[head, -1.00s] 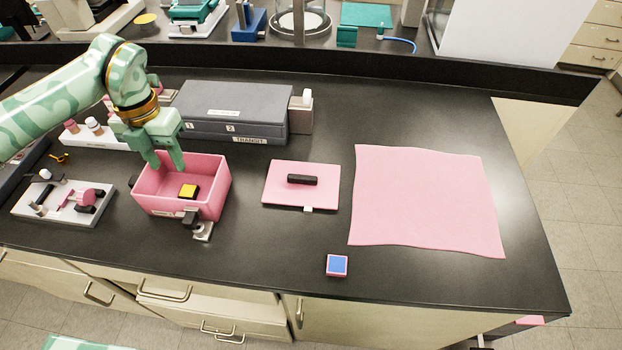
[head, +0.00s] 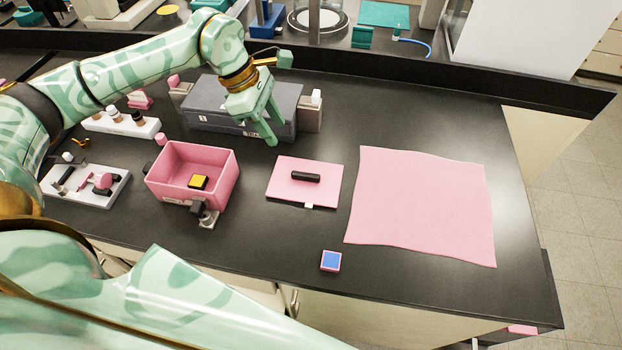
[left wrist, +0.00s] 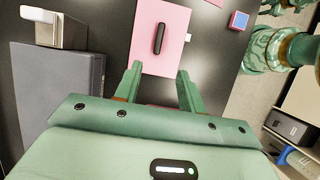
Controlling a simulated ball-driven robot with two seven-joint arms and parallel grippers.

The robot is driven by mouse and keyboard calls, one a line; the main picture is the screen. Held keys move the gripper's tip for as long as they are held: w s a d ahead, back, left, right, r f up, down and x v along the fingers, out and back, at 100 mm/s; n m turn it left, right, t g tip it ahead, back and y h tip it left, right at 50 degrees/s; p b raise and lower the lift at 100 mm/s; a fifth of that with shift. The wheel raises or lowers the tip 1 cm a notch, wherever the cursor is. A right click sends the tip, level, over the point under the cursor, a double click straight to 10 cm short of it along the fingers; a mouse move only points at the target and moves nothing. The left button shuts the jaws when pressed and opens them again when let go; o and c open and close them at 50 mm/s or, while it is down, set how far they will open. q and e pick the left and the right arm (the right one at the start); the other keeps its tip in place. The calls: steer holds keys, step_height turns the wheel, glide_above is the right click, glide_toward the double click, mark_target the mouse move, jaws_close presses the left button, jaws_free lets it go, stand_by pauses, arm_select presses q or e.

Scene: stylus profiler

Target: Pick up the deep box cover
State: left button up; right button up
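The deep box cover (head: 283,189) is a flat pink plate with a black bar handle (head: 306,176) on top. It lies on the black bench, to the right of the open pink box (head: 222,183). My left gripper (head: 271,130) is open and empty, raised behind and to the left of the cover. In the left wrist view the cover (left wrist: 174,27) and its upright black handle lie ahead of the two spread fingers (left wrist: 159,74), not between them. My right gripper is not in view; part of a green arm of mine fills the lower left of the head view.
A yellow-topped block (head: 198,182) sits inside the pink box. A grey case (head: 205,118) stands behind it. A pink cloth (head: 420,205) lies to the right, and a small blue-topped block (head: 331,261) near the front edge. Bare bench surrounds the cover.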

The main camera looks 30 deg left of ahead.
mark_target(305, 174)
arm_select(q)
steer(key=b+x, duration=0.1)
steer(key=x, duration=1.4)
steer(key=shift+w+d+f, duration=0.1)
steer(key=shift+w, duration=0.05)
jaws_close()
